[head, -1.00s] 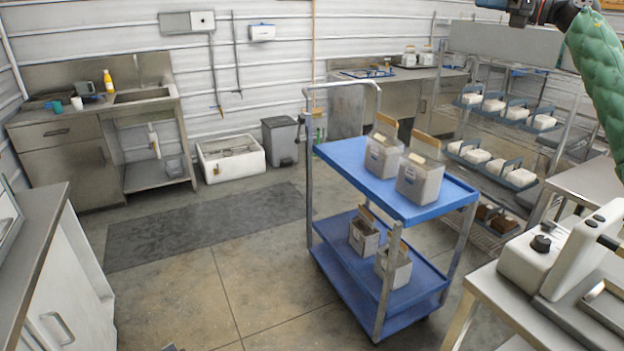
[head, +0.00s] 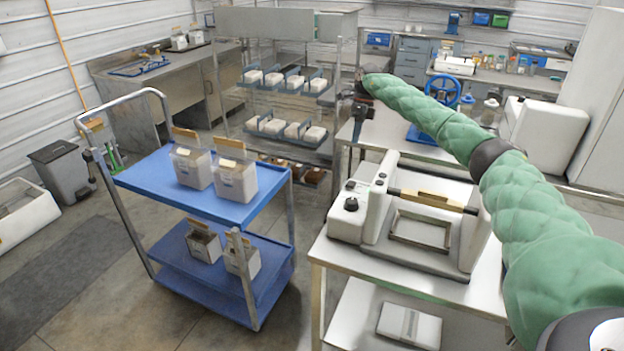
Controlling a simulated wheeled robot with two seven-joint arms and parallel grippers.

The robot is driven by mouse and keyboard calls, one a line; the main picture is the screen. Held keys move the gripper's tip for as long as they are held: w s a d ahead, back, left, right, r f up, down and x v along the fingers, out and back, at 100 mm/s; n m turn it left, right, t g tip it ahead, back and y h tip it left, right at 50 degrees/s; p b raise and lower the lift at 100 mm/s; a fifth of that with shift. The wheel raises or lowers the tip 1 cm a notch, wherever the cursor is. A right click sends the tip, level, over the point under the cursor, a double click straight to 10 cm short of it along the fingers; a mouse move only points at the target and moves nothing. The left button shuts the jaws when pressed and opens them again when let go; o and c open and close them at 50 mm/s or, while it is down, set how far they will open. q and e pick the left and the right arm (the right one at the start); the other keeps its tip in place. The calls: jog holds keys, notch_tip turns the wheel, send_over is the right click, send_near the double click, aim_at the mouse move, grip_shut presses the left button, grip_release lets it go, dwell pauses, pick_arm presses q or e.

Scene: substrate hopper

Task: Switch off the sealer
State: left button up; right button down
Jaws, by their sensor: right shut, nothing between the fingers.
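The sealer (head: 376,212) is a white machine on a steel table at the right centre. A black knob (head: 351,204) sits on its left end, and small dark controls show on top beside it. A tan bar (head: 432,200) lies across the sealer above a metal frame. My right arm comes in from the right in a green padded sleeve. My right gripper (head: 361,108) is small and dark, shut and empty, above and behind the sealer's left end, apart from it. My left gripper is not in view.
A blue cart (head: 137,176) with several filled containers stands left of the sealer table (head: 335,262). A wire rack with white blocks on trays (head: 285,90) is behind. A blue wheel device (head: 442,95) stands on the bench behind my arm. The floor between cart and table is narrow.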

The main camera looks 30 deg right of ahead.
aim_at(350, 185)
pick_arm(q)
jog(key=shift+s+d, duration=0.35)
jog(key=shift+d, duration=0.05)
pick_arm(e)
jog(key=shift+s+d+f, duration=0.3)
jog(key=shift+s+d, duration=0.05)
jog(key=shift+d, duration=0.05)
jog(key=b+x, duration=0.1)
jog(key=x, duration=1.1)
jog(key=shift+s+f, duration=0.15)
jog(key=shift+f, duration=0.15)
jog(key=shift+s+a+f, duration=0.15)
jog(key=shift+a+f, duration=0.05)
jog(key=shift+f, duration=0.4)
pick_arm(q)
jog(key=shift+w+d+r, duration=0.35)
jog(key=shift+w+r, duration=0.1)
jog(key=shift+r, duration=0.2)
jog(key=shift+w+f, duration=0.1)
pick_arm(e)
jog(key=shift+f, duration=0.1)
